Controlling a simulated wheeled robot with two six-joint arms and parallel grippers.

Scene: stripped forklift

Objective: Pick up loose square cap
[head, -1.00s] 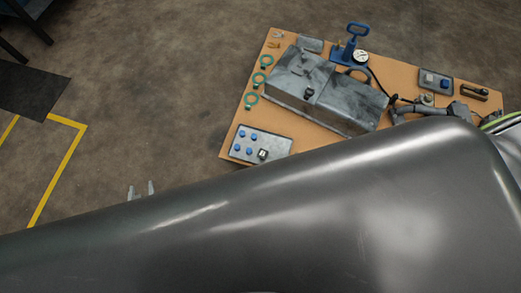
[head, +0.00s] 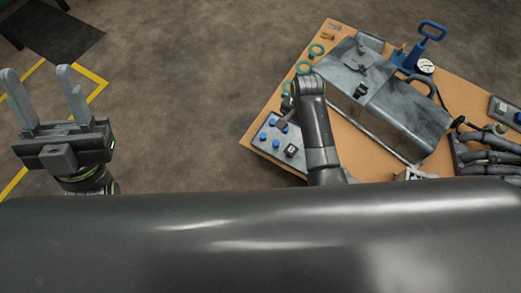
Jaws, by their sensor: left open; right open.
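A small dark square cap (head: 291,150) with a pale mark on its top sits on a grey tray (head: 262,145), at its right front corner. Round blue caps (head: 274,122) stand on the same tray. My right arm reaches over the tray. Its gripper (head: 282,121) is seen nearly edge-on, partly hidden by the wrist, behind and slightly left of the square cap. It is open and appears apart from the cap. My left gripper (head: 48,98) is raised at the far left, open and empty, well away from the table.
The tan table (head: 262,112) carries a large grey metal housing (head: 385,105), a blue hand pump (head: 425,45), green rings (head: 304,67), dark hoses (head: 490,155) and another small tray (head: 505,110). A dark curved surface fills the foreground.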

